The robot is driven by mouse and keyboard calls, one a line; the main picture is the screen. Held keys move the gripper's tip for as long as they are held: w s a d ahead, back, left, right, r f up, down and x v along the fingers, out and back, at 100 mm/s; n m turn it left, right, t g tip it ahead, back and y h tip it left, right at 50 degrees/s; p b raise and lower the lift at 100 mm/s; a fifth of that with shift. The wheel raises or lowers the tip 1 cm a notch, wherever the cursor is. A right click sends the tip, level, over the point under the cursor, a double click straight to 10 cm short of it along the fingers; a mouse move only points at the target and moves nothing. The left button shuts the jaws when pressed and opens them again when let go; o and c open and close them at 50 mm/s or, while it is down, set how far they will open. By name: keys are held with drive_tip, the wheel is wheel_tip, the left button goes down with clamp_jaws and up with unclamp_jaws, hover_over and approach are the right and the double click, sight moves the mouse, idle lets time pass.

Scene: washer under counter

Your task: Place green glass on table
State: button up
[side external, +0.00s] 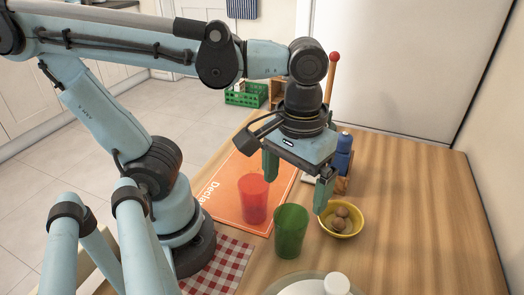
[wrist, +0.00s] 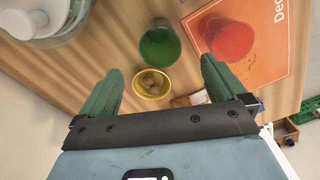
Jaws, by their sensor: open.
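The green glass (side external: 291,231) stands upright on the wooden table (side external: 420,205). The wrist view also shows the green glass (wrist: 160,45), just beyond the yellow bowl. My gripper (side external: 296,188) is open and empty above the table, higher than the glass and not touching it. Its two green fingers also show in the wrist view (wrist: 160,78), with the yellow bowl visible between them. The base of the glass is hard to see from above.
A red glass (side external: 253,199) stands on an orange mat (side external: 222,172), left of the green glass. A yellow bowl (side external: 342,221) with brown round items is close on the right. A blue bottle (side external: 343,152) stands behind. A glass lid or dish (side external: 300,287) sits at the front. The right side is clear.

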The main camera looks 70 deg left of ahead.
drive_tip(key=w+a+f+m+t, duration=0.1)
drive_tip(key=w+a+m+t, duration=0.3)
drive_tip(key=w+a+t, duration=0.3)
drive_tip(key=shift+w+a+f+m, duration=0.3)
drive_tip(key=shift+w+a, duration=0.45)
drive_tip(key=shift+a, duration=0.4)
